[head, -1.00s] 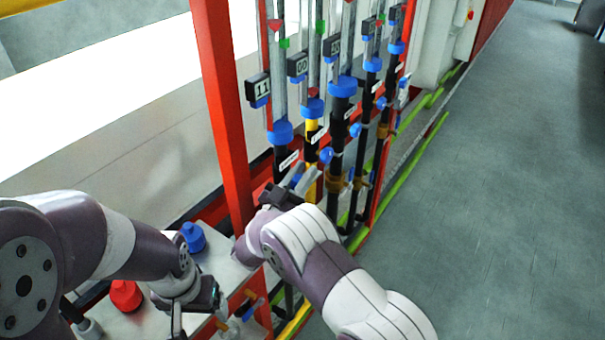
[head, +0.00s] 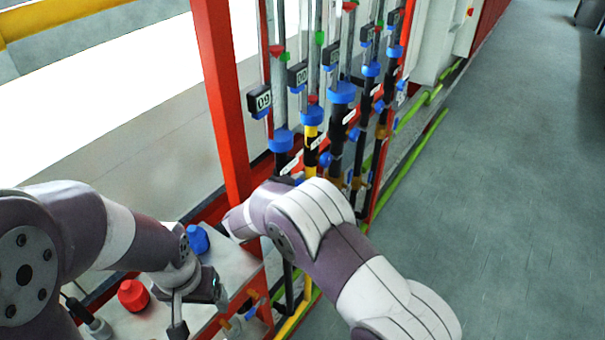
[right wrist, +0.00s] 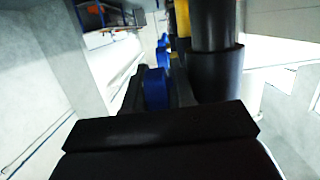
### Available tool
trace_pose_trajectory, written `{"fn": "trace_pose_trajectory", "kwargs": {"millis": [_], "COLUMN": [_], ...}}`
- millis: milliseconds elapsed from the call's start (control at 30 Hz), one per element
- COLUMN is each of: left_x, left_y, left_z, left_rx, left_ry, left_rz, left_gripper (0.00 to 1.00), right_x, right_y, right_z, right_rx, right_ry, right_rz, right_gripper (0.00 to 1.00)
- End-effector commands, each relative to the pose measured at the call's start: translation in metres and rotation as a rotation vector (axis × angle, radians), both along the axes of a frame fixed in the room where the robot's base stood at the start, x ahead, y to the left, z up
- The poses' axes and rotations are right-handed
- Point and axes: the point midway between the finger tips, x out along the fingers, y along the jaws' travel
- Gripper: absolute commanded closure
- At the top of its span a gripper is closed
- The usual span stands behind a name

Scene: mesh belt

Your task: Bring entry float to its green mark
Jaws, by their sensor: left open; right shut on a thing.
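The leftmost flow tube (head: 277,88) has a red float (head: 277,49) just above and almost level with its green mark (head: 283,57). I cannot read its name label, so I cannot confirm it is the entry one. Its display (head: 259,100) seems to read 09. My right gripper (right wrist: 156,92) is shut on a blue knob (right wrist: 156,86) beside a black pipe (right wrist: 215,65). In the head view my right arm hides that gripper and knob. My left gripper (head: 198,308) is open and empty over the low grey bench.
More flow tubes with blue collars (head: 342,93) stand close in a row to the right. A red post (head: 222,100) rises left of them. A blue part (head: 197,239) and a red part (head: 133,294) sit on the bench (head: 240,270). The floor at right is clear.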

Motion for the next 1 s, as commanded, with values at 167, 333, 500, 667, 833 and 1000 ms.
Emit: {"fn": "trace_pose_trajectory", "kwargs": {"millis": [167, 333, 500, 667, 833, 1000], "left_x": [0.0, 0.0, 0.0, 0.0, 0.0, 0.0], "left_y": [0.0, 0.0, 0.0, 0.0, 0.0, 0.0], "left_z": [0.018, 0.025, 0.027, 0.027, 0.027, 0.027], "left_rx": [0.0, 0.0, 0.0, 0.0, 0.0, 0.0], "left_ry": [0.0, 0.0, 0.0, 0.0, 0.0, 0.0], "left_rz": [0.0, 0.0, 0.0, 0.0, 0.0, 0.0], "left_gripper": [0.19, 0.19, 0.19, 0.19, 0.19, 0.19], "right_x": [0.0, -0.001, -0.001, -0.001, -0.001, -0.001], "right_y": [-0.001, -0.001, -0.001, -0.001, -0.001, -0.001], "right_z": [0.001, -0.003, -0.005, -0.007, -0.007, -0.007], "right_rx": [0.052, 0.081, 0.096, 0.098, 0.097, 0.096], "right_ry": [0.075, 0.118, 0.138, 0.143, 0.142, 0.141], "right_rz": [0.0, -0.001, -0.001, -0.001, -0.001, 0.0], "right_gripper": [1.0, 1.0, 1.0, 1.0, 1.0, 0.7]}}
